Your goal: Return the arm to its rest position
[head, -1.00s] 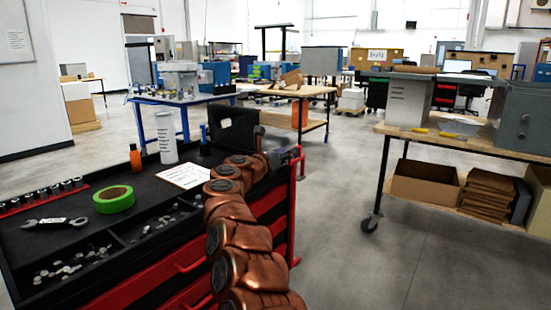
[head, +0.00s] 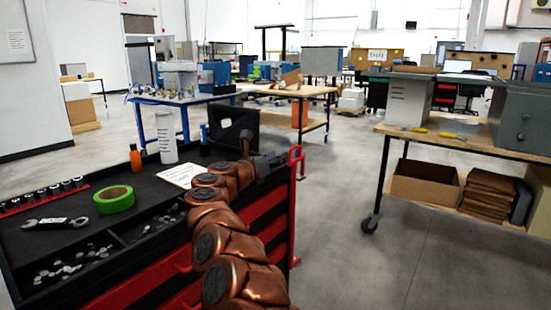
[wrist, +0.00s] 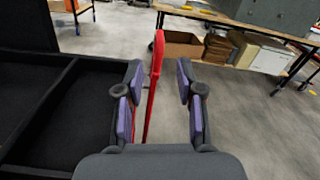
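My gripper (head: 270,164) is at the right end of the tool cart (head: 150,182), beside its red side handle (head: 297,160). In the wrist view its two purple-padded fingers (wrist: 159,75) stand apart with nothing held between them. The red handle (wrist: 154,85) shows in the gap, beyond the fingers. I cannot tell how near it is. My copper arm reaches over the cart's front right side in the head view and hides part of the drawers.
A wooden table (head: 470,140) stands right. Open floor (head: 335,230) lies between.

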